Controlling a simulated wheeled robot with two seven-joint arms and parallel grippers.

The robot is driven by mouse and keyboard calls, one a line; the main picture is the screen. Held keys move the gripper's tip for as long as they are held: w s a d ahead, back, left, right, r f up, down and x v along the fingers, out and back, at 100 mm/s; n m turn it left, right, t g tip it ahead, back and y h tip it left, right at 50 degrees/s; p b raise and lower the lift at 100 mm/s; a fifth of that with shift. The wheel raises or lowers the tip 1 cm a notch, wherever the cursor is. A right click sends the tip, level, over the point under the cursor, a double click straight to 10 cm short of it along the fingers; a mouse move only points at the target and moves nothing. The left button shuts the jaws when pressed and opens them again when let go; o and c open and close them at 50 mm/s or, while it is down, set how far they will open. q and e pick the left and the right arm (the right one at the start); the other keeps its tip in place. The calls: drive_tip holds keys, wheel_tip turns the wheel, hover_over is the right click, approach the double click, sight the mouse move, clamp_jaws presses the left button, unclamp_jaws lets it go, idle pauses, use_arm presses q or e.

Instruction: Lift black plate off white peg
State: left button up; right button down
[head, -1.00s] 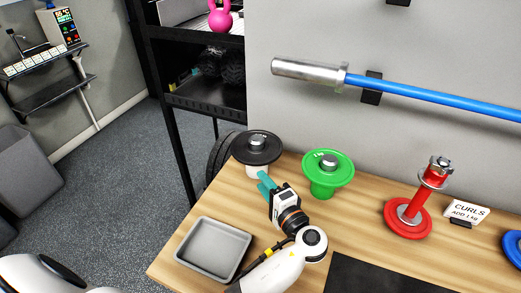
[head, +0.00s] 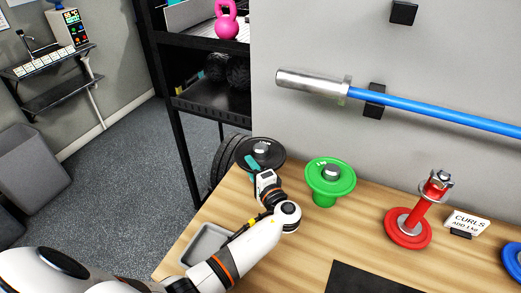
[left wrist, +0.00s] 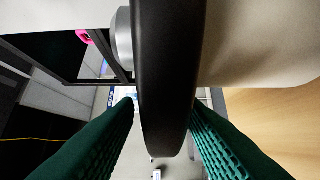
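The black plate (head: 262,153) lies flat at the back left of the table, with a silver peg top (head: 261,146) in its middle. The white stand under it is mostly hidden by my left arm in the head view. A pale body, seemingly that stand (left wrist: 255,45), shows in the left wrist view. My left gripper (head: 252,165) is at the plate's near rim. In the left wrist view its green fingers (left wrist: 165,108) straddle the rim of the black plate (left wrist: 170,70), one on each face, with narrow gaps showing. My right gripper is out of view.
A green plate (head: 345,178) on a green stand is just right. A red stand (head: 411,228), a curls sign (head: 468,223) and a blue plate (head: 515,250) are further right. A grey tray (head: 205,240) is partly under my arm. A black shelf (head: 215,105) stands behind.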

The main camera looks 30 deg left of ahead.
use_arm(q)
drive_tip(key=shift+w+a+f, duration=0.1)
drive_tip(key=shift+w+a, duration=0.3)
drive_tip(key=shift+a, duration=0.2)
clamp_jaws()
drive_tip(key=shift+d, duration=0.1)
idle(0.8)
drive_tip(key=shift+r, duration=0.2)
